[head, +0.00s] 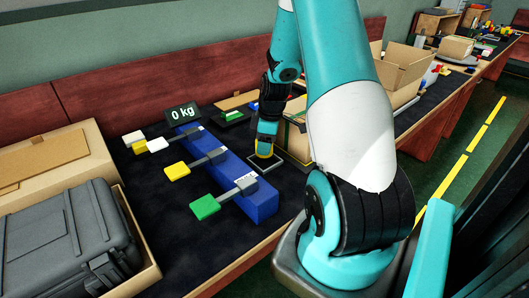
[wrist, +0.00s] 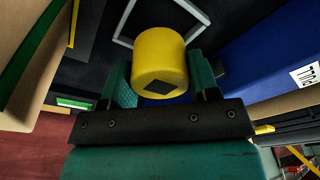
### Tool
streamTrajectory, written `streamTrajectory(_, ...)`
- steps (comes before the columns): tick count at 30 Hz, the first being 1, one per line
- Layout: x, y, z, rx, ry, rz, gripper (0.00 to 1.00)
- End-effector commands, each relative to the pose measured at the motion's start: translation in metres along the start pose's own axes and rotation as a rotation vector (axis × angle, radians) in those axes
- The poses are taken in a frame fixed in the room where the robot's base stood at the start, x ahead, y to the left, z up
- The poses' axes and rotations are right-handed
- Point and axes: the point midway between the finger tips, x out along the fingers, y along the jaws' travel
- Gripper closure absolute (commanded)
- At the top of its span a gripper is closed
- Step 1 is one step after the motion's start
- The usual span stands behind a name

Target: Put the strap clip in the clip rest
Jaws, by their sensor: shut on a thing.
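A yellow, rounded piece with a black diamond mark, which I take as the strap clip (wrist: 160,58), is held between the teal fingers of my gripper (wrist: 162,88). In the head view the strap clip (head: 264,150) shows as a small yellow patch under my gripper (head: 266,140), which points down. A pale grey square outline on the dark table, which I take as the clip rest (wrist: 127,24), lies just beyond the clip in the wrist view. In the head view the clip rest (head: 259,167) is close below the clip. The exact gap between them is hard to tell.
A blue bar (head: 238,183) with green, yellow and white tags lies left of my gripper, by a "0 kg" display (head: 183,111). An open cardboard box (head: 402,70) stands behind my arm. A black case (head: 68,238) sits in a carton at the left.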

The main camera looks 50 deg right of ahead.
Motion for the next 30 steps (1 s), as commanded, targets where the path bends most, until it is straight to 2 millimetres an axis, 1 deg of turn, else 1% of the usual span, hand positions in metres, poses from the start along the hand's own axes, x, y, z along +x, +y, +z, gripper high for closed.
streamTrajectory(6,0.031,-0.001,0.005,-0.001,-0.002,-0.004,0.75)
streamTrajectory(7,0.033,-0.001,0.005,-0.001,-0.001,-0.003,0.75)
streamTrajectory(14,0.034,0.0,0.005,-0.001,0.0,0.0,0.75)
streamTrajectory(18,0.038,0.0,0.006,-0.001,0.0,-0.001,0.75)
streamTrajectory(19,0.037,0.0,0.005,-0.001,0.0,0.0,0.38)
streamTrajectory(20,0.037,0.0,0.005,-0.001,0.0,0.0,0.31)
streamTrajectory(21,0.037,0.0,0.005,-0.001,0.0,-0.001,0.22)
streamTrajectory(22,0.037,0.0,0.005,-0.001,0.0,-0.001,0.19)
streamTrajectory(30,0.035,0.0,0.005,-0.001,0.0,0.0,0.19)
